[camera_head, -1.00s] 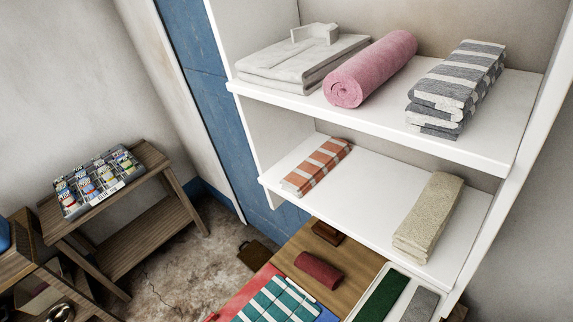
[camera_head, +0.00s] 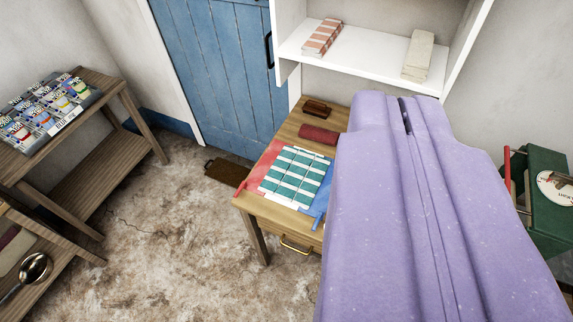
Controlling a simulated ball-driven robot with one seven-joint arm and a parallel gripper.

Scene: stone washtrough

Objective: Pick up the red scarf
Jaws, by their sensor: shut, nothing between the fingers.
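A dark red rolled cloth (camera_head: 318,135) lies on the far part of the wooden table (camera_head: 290,217), behind a green-and-white checked cloth (camera_head: 297,175). It is the likeliest red scarf. A flat, brighter red cloth (camera_head: 257,178) also shows at the table's left edge, partly under the checked cloth. A large purple body, which looks like my own arm, fills the right middle of the view and hides the right part of the table. I make out no gripper fingers, and nothing touches the red roll.
A brown wooden block (camera_head: 317,109) sits behind the roll. A blue cloth (camera_head: 322,203) lies right of the checked one. The white shelf (camera_head: 365,62) stands above the table's back. A green box (camera_head: 548,210) is at far right. Floor (camera_head: 190,235) is open on the left.

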